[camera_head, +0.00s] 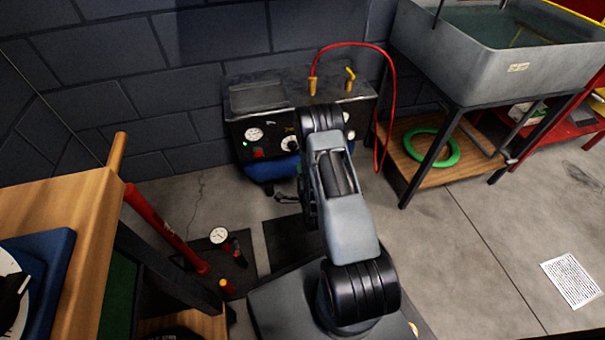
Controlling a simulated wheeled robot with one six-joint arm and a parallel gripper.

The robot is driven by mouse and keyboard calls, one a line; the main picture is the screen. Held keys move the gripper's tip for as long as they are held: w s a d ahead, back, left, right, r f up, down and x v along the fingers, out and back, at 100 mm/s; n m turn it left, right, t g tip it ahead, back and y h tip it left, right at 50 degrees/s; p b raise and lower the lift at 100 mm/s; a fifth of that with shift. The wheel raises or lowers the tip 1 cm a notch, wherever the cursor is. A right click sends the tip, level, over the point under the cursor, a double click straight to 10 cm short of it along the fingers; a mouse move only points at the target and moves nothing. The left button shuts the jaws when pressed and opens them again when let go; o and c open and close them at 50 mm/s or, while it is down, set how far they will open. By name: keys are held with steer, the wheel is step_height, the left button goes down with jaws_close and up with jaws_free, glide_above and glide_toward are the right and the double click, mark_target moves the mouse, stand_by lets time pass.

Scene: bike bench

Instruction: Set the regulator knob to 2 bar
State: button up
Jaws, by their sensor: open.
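The compressor (300,88) stands against the block wall, with its control panel facing me. On the panel a round white-faced dial with a dark knob (290,145) appears to be the regulator knob; its pointer and scale are too small to read. A white gauge (254,134) sits left of it, above a red button (258,154) and a green light (245,143). My arm stands in front of the panel's right part and hides some of it. My gripper (285,198) shows only partly, low beside my arm, open, below the panel and apart from the knob.
A red hose (394,80) loops from a brass fitting on the compressor's top to the right. A wash tank (500,70) stands at right, with a green ring (432,147) on its shelf. A wooden bench (60,205) and a floor pump (165,230) are at left. Floor at right is mostly clear.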

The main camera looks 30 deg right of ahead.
mark_target(295, 146)
steer(key=shift+s, duration=0.3)
steer(key=w+d+n+b, duration=0.1)
steer(key=w+n, duration=0.3)
steer(key=n, duration=0.1)
steer(key=w+d+n+b, duration=0.1)
steer(key=w+n, duration=0.3)
steer(key=n, duration=0.1)
steer(key=w+d+r+n+b, duration=0.1)
steer(key=w+n+b, duration=0.1)
steer(key=w+n, duration=0.1)
steer(key=shift+w+n, duration=0.4)
steer(key=shift+n, duration=0.5)
steer(key=shift+w+d+r, duration=0.1)
steer(key=shift+w+d, duration=0.05)
steer(key=shift+w, duration=0.8)
